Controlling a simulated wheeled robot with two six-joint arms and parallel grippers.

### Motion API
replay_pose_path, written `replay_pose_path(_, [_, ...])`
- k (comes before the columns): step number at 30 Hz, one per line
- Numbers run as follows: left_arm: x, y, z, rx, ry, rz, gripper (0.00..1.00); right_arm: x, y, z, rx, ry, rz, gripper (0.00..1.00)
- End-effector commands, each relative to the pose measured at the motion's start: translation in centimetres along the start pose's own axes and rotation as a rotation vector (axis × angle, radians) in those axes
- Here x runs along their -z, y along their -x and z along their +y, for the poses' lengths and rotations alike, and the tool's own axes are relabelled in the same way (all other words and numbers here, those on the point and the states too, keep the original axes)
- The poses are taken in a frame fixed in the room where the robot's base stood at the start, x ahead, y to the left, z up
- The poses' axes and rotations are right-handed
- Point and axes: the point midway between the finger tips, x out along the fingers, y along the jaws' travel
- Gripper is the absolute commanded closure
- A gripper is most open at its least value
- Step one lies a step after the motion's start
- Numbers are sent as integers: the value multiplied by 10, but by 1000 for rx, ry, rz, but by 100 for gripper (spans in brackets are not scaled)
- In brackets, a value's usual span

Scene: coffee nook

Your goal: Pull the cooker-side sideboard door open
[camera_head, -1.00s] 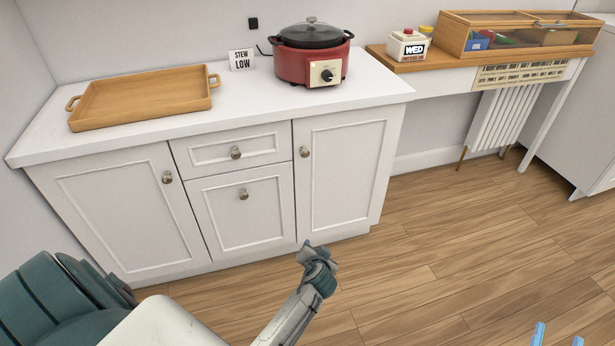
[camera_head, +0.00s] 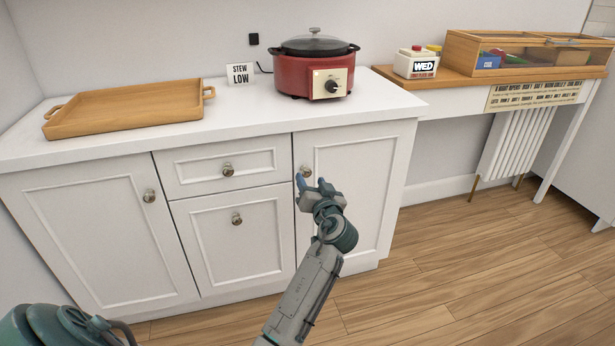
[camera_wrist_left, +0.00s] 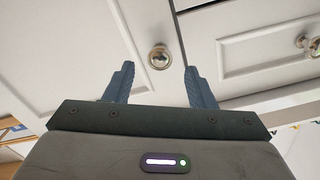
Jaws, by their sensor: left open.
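The cooker-side door (camera_head: 362,199) is the right-hand door of the white sideboard, below the red cooker (camera_head: 314,68). It looks shut. Its round metal knob (camera_head: 305,172) sits near its upper left corner. My left gripper (camera_head: 315,187) is open just in front of the knob, and its fingers partly cover the door there. In the left wrist view the knob (camera_wrist_left: 160,57) shows beyond and between the two open fingertips (camera_wrist_left: 158,75), with nothing gripped. My right gripper is not in view.
Two drawers (camera_head: 228,170) and a left door (camera_head: 101,237) with similar knobs lie beside it. A wooden tray (camera_head: 125,108) and a STEW LOW sign (camera_head: 240,74) stand on top. The wooden floor (camera_head: 470,270) to the right is clear.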

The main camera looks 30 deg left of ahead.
Motion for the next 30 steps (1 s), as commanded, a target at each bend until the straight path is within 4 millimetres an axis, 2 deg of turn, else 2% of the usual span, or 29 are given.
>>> replay_pose_path(3, [-1,-22,0,2,-2,0,50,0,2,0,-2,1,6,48])
replay_pose_path(9, [-1,-41,0,0,-1,0,50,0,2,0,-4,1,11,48])
replay_pose_path(19, [-1,-45,0,-1,-1,-1,50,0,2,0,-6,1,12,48])
replay_pose_path(20, [-1,-45,0,-1,-1,-1,54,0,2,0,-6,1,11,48])
replay_pose_path(27, [-1,-45,0,-1,-1,-1,100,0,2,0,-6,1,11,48])
replay_pose_path(30, [-1,-45,0,-1,-1,-1,100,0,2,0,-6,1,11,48])
